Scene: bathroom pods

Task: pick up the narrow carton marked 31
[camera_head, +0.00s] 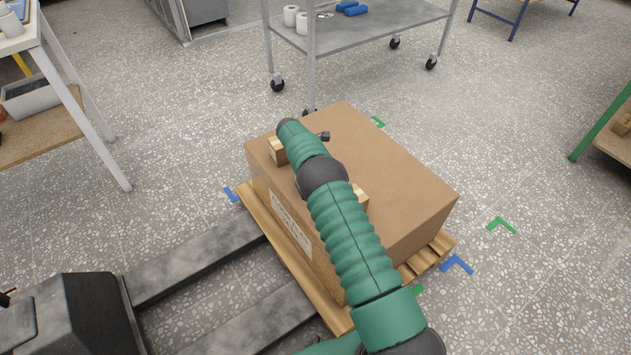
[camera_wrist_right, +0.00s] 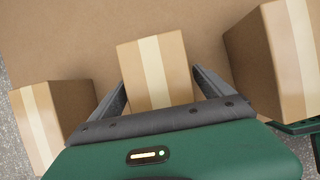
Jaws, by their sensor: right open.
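No number 31 can be read on any carton. In the right wrist view, a small tan carton with a pale tape strip (camera_wrist_right: 155,72) lies between the two dark fingers of my right gripper (camera_wrist_right: 158,72), which is open. I cannot tell whether the fingers touch it. A similar carton (camera_wrist_right: 48,122) is to the left and a larger-looking one (camera_wrist_right: 275,60) to the right. In the head view, parts of two small cartons show, one at the far left (camera_head: 277,150) and one beside my arm (camera_head: 361,198); my green right arm hides the rest. My left gripper is not in view.
The small cartons stand on a big brown box (camera_head: 400,180) on a wooden pallet (camera_head: 300,268). Pallet-jack forks (camera_head: 200,265) lie left of it. A wheeled metal cart (camera_head: 370,35) is behind, a white-legged table (camera_head: 85,90) at left.

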